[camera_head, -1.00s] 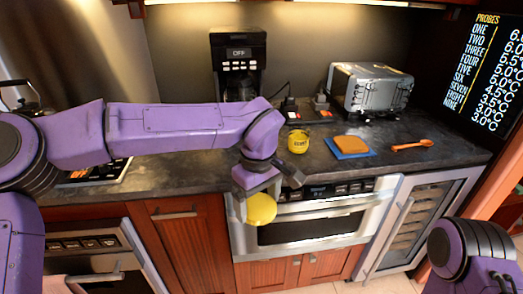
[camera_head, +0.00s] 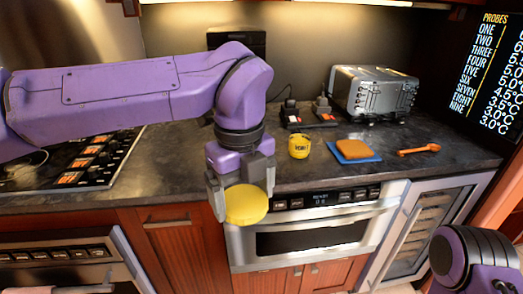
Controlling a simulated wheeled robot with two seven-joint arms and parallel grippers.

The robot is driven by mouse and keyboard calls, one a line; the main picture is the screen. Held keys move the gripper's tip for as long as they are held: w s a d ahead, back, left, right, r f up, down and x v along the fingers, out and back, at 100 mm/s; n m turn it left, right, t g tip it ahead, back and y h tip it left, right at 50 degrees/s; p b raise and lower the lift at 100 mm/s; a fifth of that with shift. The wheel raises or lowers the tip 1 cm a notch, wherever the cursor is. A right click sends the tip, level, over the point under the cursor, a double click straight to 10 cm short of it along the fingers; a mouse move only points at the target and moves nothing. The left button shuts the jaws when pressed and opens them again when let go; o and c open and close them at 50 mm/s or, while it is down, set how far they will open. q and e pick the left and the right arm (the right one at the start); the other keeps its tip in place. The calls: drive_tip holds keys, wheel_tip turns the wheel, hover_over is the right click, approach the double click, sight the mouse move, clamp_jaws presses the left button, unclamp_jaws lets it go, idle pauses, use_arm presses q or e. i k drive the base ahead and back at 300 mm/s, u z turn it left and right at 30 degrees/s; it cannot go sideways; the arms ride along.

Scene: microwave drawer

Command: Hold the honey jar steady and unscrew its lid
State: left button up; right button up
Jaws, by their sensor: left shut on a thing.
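The honey jar (camera_head: 299,146) is a small yellow jar with a dark label, upright on the counter right of my left gripper. Its top looks open, with no lid on it. My left gripper (camera_head: 242,204) is shut on a round, flat yellow lid (camera_head: 247,205), which it holds tilted in front of the counter's front edge. The lid is apart from the jar. My right arm (camera_head: 472,262) shows only in part at the bottom right corner, and its gripper is out of view.
A blue mat (camera_head: 371,156) with a slice of bread (camera_head: 355,148) lies right of the jar, with an orange spoon (camera_head: 419,150) beyond. My left arm partly hides the coffee maker (camera_head: 238,42). The microwave drawer (camera_head: 312,234) is below the counter.

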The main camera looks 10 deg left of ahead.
sight(300, 133)
drive_tip(key=i, duration=0.9)
